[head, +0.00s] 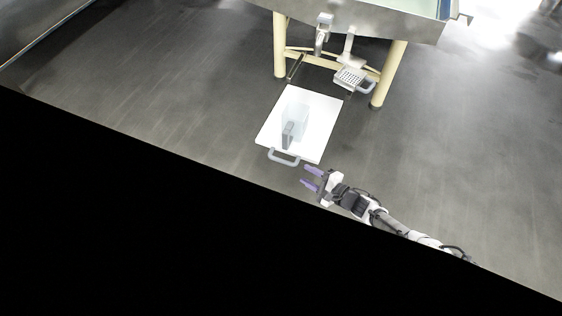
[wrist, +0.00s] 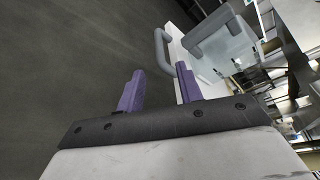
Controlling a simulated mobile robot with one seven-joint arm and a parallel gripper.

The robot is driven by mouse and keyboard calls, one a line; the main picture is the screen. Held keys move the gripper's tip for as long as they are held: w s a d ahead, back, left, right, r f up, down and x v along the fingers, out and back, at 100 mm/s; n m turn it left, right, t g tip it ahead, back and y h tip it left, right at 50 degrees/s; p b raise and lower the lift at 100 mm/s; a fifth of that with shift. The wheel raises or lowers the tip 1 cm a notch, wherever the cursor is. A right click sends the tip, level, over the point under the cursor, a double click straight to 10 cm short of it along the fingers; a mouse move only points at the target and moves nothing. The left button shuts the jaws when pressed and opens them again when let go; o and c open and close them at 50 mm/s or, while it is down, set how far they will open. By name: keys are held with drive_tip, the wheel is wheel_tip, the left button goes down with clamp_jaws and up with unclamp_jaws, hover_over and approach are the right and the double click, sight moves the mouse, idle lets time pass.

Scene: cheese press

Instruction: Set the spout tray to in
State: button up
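A white tray (head: 320,125) extends out in front of the stand in the head view, with a grey bar handle (head: 284,160) on its near edge. A smaller perforated tray (head: 350,77) with its own grey handle (head: 367,86) sits closer to the stand. The pictures do not label which one is the spout tray. My gripper (head: 305,175) is open and empty, just right of the white tray's handle. In the wrist view the handle (wrist: 161,48) lies just beyond the purple fingertips (wrist: 160,72), apparently not between them.
A clear block (head: 300,117) and a dark grey piece (head: 288,135) stand on the white tray. A vat (head: 365,22) rests on cream legs (head: 388,75) behind. The grey floor (head: 440,165) to the right is clear.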

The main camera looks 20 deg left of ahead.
drive_tip(key=b+x, duration=0.2)
drive_tip(key=x, duration=1)
drive_tip(key=shift+s, duration=0.1)
clamp_jaws()
drive_tip(key=shift+f, duration=0.1)
